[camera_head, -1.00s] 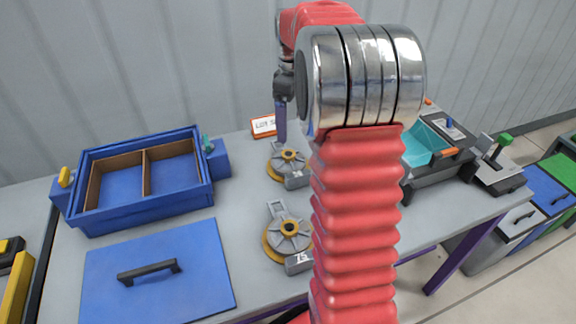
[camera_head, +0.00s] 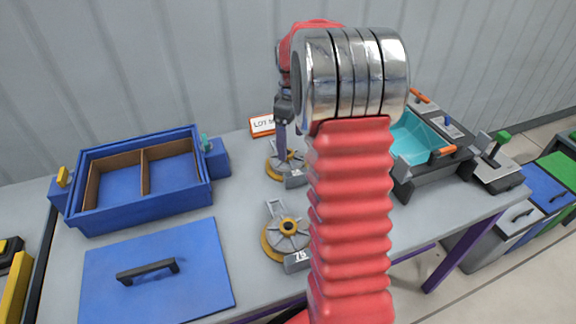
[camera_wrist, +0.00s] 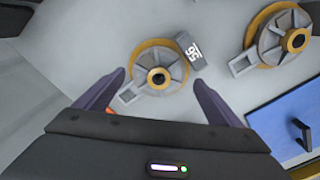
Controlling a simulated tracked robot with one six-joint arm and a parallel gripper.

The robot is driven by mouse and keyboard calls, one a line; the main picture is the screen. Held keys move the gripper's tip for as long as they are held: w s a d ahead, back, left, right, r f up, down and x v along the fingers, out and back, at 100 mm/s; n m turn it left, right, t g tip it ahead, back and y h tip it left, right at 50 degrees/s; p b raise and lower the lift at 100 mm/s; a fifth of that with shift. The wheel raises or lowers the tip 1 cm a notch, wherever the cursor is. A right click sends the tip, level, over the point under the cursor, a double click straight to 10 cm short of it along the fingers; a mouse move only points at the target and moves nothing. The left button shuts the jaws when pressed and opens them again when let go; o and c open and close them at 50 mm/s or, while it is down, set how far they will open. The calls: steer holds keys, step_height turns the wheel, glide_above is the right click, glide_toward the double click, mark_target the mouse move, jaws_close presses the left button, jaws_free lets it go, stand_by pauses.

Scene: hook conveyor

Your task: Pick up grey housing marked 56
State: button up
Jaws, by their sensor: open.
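The grey housing marked 56 (camera_wrist: 158,58) lies flat on the table, with a yellow-orange rim, a bronze hub and a dark label block. Its marking appears turned in the wrist view. In the head view it is the farther housing (camera_head: 287,158), partly hidden by my arm. My gripper (camera_wrist: 161,80) is open and empty above it, its purple fingers apart on either side of the housing in the wrist view. In the head view a purple finger (camera_head: 281,140) overlaps the housing's upper part. I cannot tell whether the fingers touch it.
A similar housing marked 75 (camera_head: 287,230) lies nearer; it also shows in the wrist view (camera_wrist: 272,38). A blue divided box (camera_head: 146,221) with handled lid lies left. A teal tray (camera_head: 425,140) stands right, and a LOT sign (camera_head: 262,126) behind.

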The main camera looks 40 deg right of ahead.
mark_target(291, 153)
steer(key=shift+f, duration=0.8)
steer(key=shift+w+f, duration=0.15)
steer(key=shift+f, duration=2.45)
steer(key=shift+f, duration=0.1)
steer(key=c, duration=1.2)
